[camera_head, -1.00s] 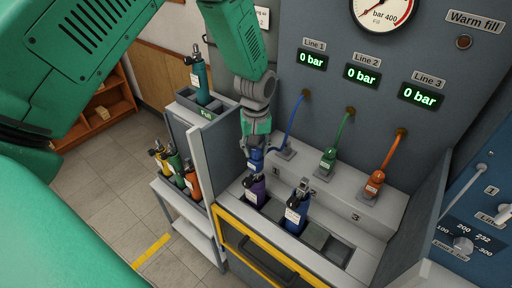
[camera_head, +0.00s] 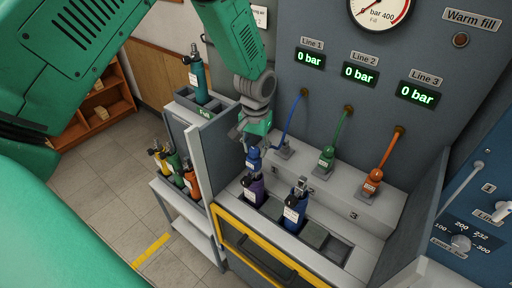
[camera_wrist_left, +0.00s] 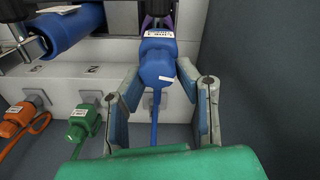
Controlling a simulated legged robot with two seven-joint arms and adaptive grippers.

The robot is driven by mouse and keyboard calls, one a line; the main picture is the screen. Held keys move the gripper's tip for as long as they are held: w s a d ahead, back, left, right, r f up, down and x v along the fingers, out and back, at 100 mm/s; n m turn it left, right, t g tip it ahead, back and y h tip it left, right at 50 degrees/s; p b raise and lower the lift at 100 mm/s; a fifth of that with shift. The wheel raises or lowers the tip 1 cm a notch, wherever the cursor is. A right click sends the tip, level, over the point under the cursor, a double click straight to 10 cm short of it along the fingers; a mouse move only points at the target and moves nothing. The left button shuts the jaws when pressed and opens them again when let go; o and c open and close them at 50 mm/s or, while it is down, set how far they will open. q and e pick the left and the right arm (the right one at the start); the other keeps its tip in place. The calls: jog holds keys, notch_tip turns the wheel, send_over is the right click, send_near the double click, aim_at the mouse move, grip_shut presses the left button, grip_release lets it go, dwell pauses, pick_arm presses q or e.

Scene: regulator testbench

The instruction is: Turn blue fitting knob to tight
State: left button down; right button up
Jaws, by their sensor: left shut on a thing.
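The blue fitting (camera_head: 254,158) sits at the top of a purple cylinder (camera_head: 252,190) in the left bay of the bench. In the left wrist view the blue fitting (camera_wrist_left: 157,62) lies between the two fingers, its blue hose (camera_wrist_left: 155,120) running back toward the gripper. My left gripper (camera_head: 253,146) is shut on the fitting from above; in the wrist view its fingertips (camera_wrist_left: 160,72) flank the fitting's sides. The exact finger contact is partly hidden in the head view. My right gripper is not in view.
A dark blue cylinder (camera_head: 296,208) stands just right of the purple one. Green (camera_head: 326,158) and orange (camera_head: 373,182) fittings sit on the ledge with hoses. A grey side panel (camera_head: 212,160) rises close left. Several cylinders stand on a cart at left.

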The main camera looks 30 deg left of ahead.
aim_at(256, 147)
pick_arm(q)
jog(key=shift+d+m, duration=0.1)
jog(key=shift+m, duration=1.7)
jog(key=c, duration=1.2)
grip_release()
jog(key=shift+r, duration=0.15)
jog(key=shift+w+r, duration=0.1)
jog(key=shift+r, duration=0.2)
notch_tip(256, 147, up, 11)
